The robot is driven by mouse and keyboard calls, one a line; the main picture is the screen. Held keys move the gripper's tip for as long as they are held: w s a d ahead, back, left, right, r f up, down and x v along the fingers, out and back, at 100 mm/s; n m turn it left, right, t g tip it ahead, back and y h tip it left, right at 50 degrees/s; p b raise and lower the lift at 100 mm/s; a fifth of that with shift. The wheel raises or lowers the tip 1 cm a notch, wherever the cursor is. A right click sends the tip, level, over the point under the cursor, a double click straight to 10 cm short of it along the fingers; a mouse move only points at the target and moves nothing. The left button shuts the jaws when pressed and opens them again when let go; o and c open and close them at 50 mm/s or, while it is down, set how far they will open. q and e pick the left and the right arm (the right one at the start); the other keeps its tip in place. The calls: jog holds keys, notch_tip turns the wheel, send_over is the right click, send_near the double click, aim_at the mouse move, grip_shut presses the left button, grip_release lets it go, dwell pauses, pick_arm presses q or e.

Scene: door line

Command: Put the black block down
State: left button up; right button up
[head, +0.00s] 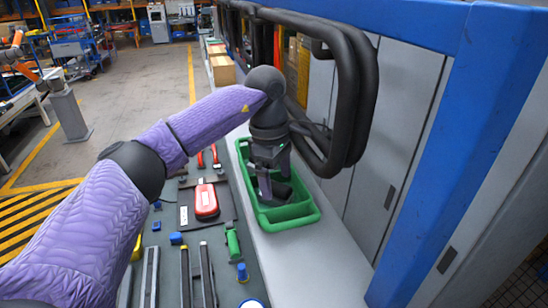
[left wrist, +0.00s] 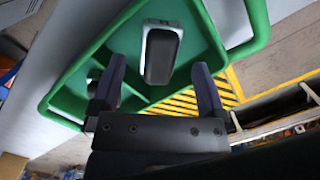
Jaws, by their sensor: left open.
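The black block (left wrist: 160,54) has a light grey casing around it and lies in a green tray (left wrist: 246,48). In the left wrist view it shows ahead of and between the two fingers of my left gripper (left wrist: 160,68), with gaps on both sides. The gripper is open and holds nothing. In the head view my left gripper (head: 274,182) reaches down into the green tray (head: 297,222), and a dark shape (head: 281,190) by its fingers is probably the block, partly hidden. My right gripper is not in view.
The tray stands on a grey ledge (head: 310,265) beside cabinet doors and a blue post (head: 465,130).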

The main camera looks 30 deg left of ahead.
pick_arm(q)
notch_tip(320, 180, up, 10)
jog(key=a, duration=0.1)
jog(key=shift+f, duration=0.2)
